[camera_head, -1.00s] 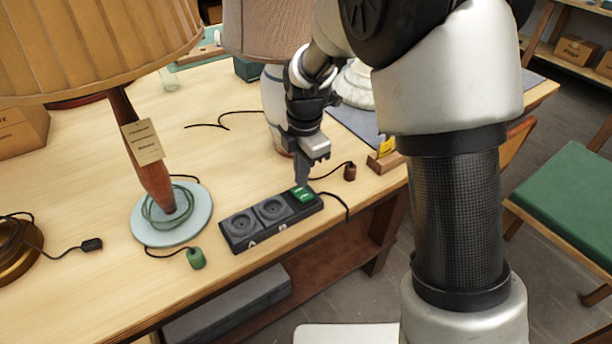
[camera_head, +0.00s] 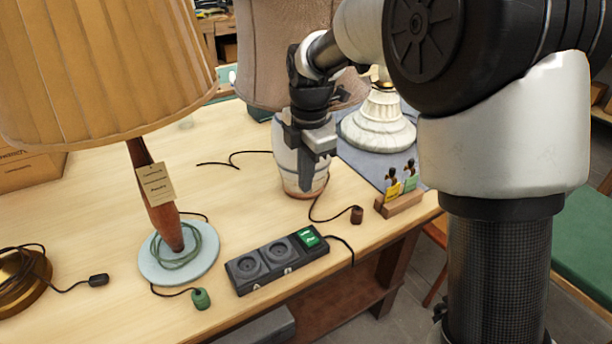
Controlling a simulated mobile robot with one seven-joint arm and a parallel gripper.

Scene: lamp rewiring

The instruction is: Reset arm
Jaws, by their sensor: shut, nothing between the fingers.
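My gripper (camera_head: 307,186) is shut and empty. It hangs in the air above the workbench, in front of a pale ceramic lamp base (camera_head: 287,165), and hides part of it. I cannot tell how far apart they are. Below it lies a black power strip (camera_head: 277,260) with two sockets marked A and B and a lit green switch (camera_head: 308,237) at its right end. Both sockets are empty. A green plug (camera_head: 201,299) lies left of the strip, and a brown plug (camera_head: 357,215) stands to its right.
A lamp with a pleated tan shade (camera_head: 100,70) stands on a pale blue base (camera_head: 150,268) at left. A brass lamp base (camera_head: 20,283) is at the far left. A wooden holder (camera_head: 400,204) with tagged items and a white lamp base (camera_head: 377,130) are at right.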

